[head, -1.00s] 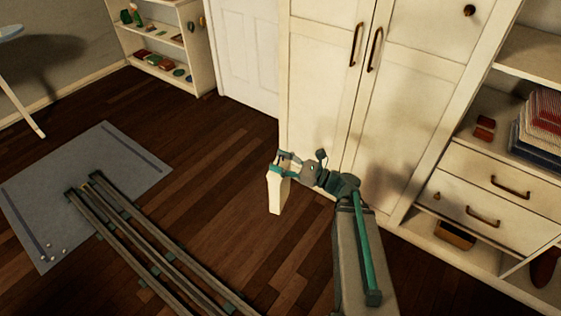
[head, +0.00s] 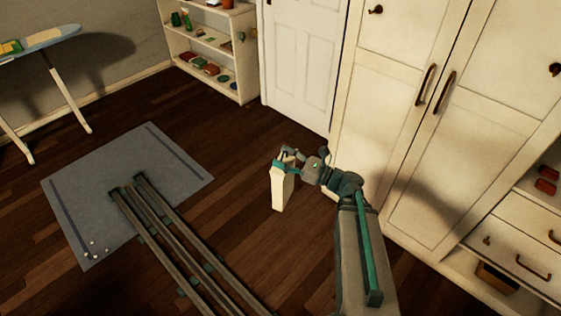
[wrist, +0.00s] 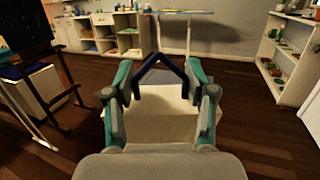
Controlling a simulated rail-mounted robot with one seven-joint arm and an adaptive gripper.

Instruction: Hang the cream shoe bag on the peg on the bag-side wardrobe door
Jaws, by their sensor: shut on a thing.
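The cream shoe bag (head: 281,190) hangs upright below my gripper (head: 287,160) in the head view, clear of the wardrobe. My gripper is shut on it. In the wrist view the bag (wrist: 165,125) lies between the fingers, with a dark blue loop (wrist: 160,62) standing up beyond them. The white wardrobe's left door has a dark peg (head: 375,9) near the top edge of the head view. The right door has another dark peg (head: 555,69). I cannot tell which door is the bag-side one. Both doors are closed.
Bare wooden floor lies between the bag and the wardrobe. A grey mat (head: 100,190) with rails over it is at left. An ironing board (head: 45,42) and a low shelf (head: 245,75) stand behind. Drawers and open shelves are at the far right.

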